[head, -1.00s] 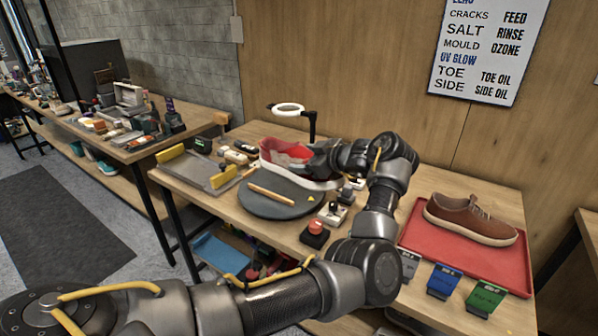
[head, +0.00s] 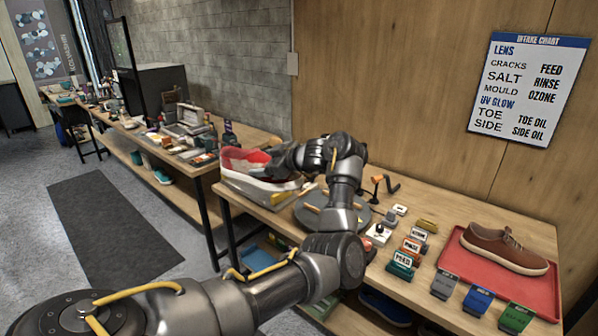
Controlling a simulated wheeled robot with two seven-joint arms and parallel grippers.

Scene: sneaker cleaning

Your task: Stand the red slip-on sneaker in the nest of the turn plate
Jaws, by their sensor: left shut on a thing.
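The red slip-on sneaker (head: 241,159), with its thick white sole, is at the left end of the table in the head view. My left gripper (head: 283,160) is shut on its right end. The sneaker looks held up over the grey tray, left of the turn plate and apart from it. The dark round turn plate (head: 306,222) has a wooden bar (head: 312,208) on it. My left arm crosses in front of the plate and hides much of it, and I cannot make out the nest. My right gripper is not in view.
A grey tray with a yellow edge (head: 286,195) lies below the sneaker. A brown sneaker (head: 503,246) stands on a red tray (head: 468,262) at the right. Small labelled blocks (head: 402,263) line the front edge. Another cluttered bench (head: 150,128) stands at the left.

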